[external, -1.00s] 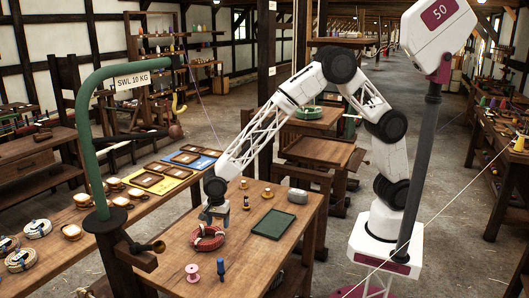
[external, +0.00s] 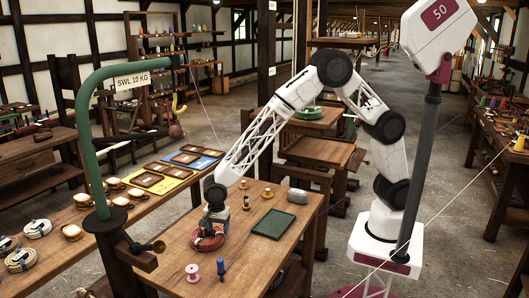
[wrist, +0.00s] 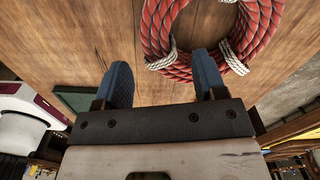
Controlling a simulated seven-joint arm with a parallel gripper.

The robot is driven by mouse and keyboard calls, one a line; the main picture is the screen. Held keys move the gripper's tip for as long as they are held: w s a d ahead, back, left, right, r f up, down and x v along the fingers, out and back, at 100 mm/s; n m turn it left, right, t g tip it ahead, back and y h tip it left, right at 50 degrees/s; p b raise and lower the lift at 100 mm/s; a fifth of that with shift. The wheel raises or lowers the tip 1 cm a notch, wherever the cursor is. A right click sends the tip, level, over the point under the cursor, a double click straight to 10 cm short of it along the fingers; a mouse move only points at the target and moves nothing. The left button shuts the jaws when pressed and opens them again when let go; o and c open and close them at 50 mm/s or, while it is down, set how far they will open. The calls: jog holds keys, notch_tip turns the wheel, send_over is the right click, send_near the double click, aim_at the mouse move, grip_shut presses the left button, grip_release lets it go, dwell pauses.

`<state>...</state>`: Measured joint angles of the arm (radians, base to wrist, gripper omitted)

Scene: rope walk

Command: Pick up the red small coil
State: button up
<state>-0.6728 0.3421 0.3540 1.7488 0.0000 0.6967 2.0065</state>
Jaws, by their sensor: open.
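The red small coil (external: 209,241) is a ring of red rope with white bindings, lying flat on the wooden table (external: 180,258). In the wrist view the coil (wrist: 163,37) fills the top middle and right, cut off by the upper edge. My gripper (external: 212,232) is just over the coil in the external view and hides part of it.
A green tray (external: 273,224) and a grey block (external: 298,196) lie right of the coil. A pink spool (external: 192,273) and a blue-handled tool (external: 220,268) stand in front. Small wooden pieces (external: 267,193) are behind. A green post (external: 93,150) with a hook arm stands left.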

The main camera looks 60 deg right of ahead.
aim_at(218, 235)
jog(key=shift+f, duration=0.1)
jog(key=shift+a+f, duration=0.15)
jog(key=shift+f, duration=2.35)
grip_shut()
